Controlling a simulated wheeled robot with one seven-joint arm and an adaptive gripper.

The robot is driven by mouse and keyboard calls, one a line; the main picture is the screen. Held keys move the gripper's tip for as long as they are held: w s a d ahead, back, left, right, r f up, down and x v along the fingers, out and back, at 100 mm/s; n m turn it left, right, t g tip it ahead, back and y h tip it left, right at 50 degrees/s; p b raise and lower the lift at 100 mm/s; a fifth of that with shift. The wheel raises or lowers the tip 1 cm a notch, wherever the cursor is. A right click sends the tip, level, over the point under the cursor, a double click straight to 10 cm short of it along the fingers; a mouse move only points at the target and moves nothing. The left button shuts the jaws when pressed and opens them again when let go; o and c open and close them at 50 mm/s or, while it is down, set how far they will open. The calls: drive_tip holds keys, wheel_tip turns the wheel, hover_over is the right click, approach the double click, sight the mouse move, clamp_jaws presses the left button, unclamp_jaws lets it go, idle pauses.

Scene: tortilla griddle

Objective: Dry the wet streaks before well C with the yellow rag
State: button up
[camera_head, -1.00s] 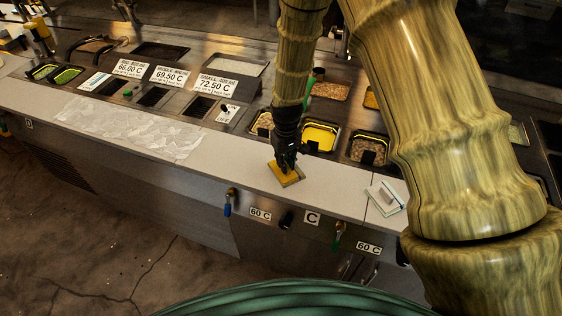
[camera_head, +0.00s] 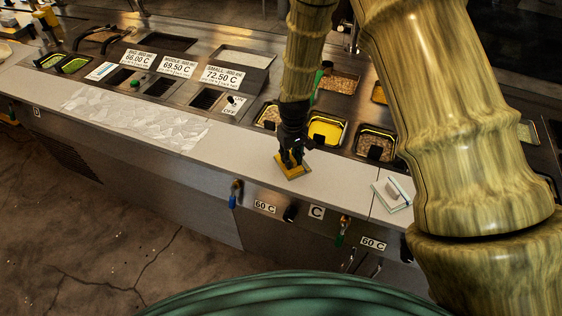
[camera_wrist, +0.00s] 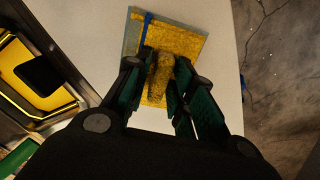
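The yellow rag (camera_head: 294,171) lies on the pale counter strip, behind the C label (camera_head: 317,211) on the front panel. In the wrist view the rag (camera_wrist: 183,40) is flat, with a pale greenish edge under it and a blue strip across it. My gripper (camera_head: 291,160) points down onto the rag. In the wrist view my gripper's fingers (camera_wrist: 161,72) stand on both sides of a raised yellow fold and appear to pinch it. A yellow-filled well (camera_head: 326,131) is just behind the rag. I cannot make out wet streaks on the counter.
Crumpled translucent sheeting (camera_head: 135,117) covers the counter at left. A small pad with a grey block (camera_head: 393,192) lies to the right of the rag. Knobs and coloured handles (camera_head: 235,194) stick out below the front edge. The counter between sheeting and rag looks clear.

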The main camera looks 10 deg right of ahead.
drive_tip(key=shift+f, duration=0.1)
clamp_jaws()
drive_tip(key=shift+r+p, duration=1.5)
drive_tip(key=shift+r, duration=1.05)
